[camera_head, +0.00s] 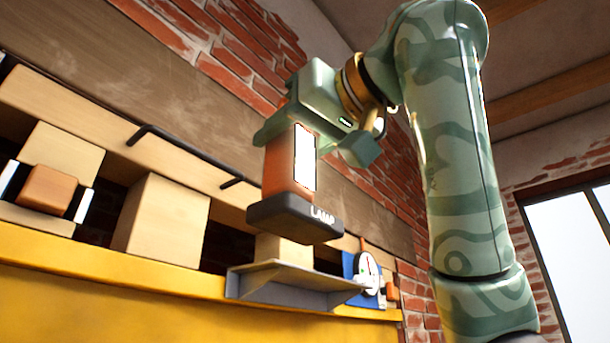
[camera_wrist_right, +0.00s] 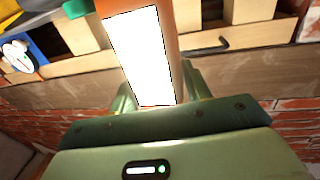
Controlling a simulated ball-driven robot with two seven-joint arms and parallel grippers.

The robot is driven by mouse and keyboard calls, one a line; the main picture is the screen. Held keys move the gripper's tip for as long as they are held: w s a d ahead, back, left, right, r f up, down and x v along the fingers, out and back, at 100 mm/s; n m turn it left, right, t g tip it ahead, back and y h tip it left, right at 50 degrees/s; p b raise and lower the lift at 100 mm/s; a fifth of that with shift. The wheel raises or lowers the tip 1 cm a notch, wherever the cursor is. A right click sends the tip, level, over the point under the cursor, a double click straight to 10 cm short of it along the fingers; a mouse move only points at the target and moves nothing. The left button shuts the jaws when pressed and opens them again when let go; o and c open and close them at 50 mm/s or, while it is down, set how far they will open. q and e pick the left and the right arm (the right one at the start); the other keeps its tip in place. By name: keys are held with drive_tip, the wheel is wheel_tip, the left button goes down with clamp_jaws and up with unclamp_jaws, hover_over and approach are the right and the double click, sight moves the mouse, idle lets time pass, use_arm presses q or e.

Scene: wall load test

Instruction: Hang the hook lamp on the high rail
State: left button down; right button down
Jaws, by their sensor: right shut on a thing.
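The lamp (camera_head: 288,170) has an orange-brown body, a bright white panel and a dark base marked LAMP. It hangs from my right gripper (camera_head: 315,140), base down and slightly tilted, in front of the wall. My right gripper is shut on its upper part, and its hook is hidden. In the right wrist view the lamp (camera_wrist_right: 165,30) shows its white panel close up between the fingers. A black rail (camera_head: 190,155) is fixed to a wooden beam, left of the lamp and apart from it. It also shows in the right wrist view (camera_wrist_right: 207,48). My left gripper is not in view.
A yellow ledge (camera_head: 80,300) carries pale wooden blocks (camera_head: 160,215) and a brown block with black and white ends (camera_head: 48,188). A grey bracket shelf (camera_head: 290,280) juts out below the lamp. A white dial (camera_head: 368,272) sits on a blue plate at its right.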

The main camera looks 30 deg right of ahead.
drive_tip(key=w+a+p, duration=0.3)
drive_tip(key=w+p, duration=0.4)
drive_tip(key=w, duration=0.1)
drive_tip(key=shift+w, duration=0.3)
drive_tip(key=shift+w+a, duration=0.1)
drive_tip(key=shift+w+a+r+p, duration=0.1)
drive_tip(key=shift+w+a+p, duration=0.2)
drive_tip(key=shift+w, duration=0.45)
drive_tip(key=shift+w+a+p, duration=0.15)
drive_tip(key=shift+w+a, duration=0.1)
drive_tip(key=shift+w, duration=0.45)
drive_tip(key=shift+w+a+p, duration=0.25)
drive_tip(key=shift+w, duration=0.4)
drive_tip(key=shift+w+a+p, duration=0.2)
drive_tip(key=shift+w+p, duration=0.1)
drive_tip(key=shift+w, duration=0.3)
drive_tip(key=shift+w+a+p, duration=0.25)
drive_tip(key=shift+w, duration=0.4)
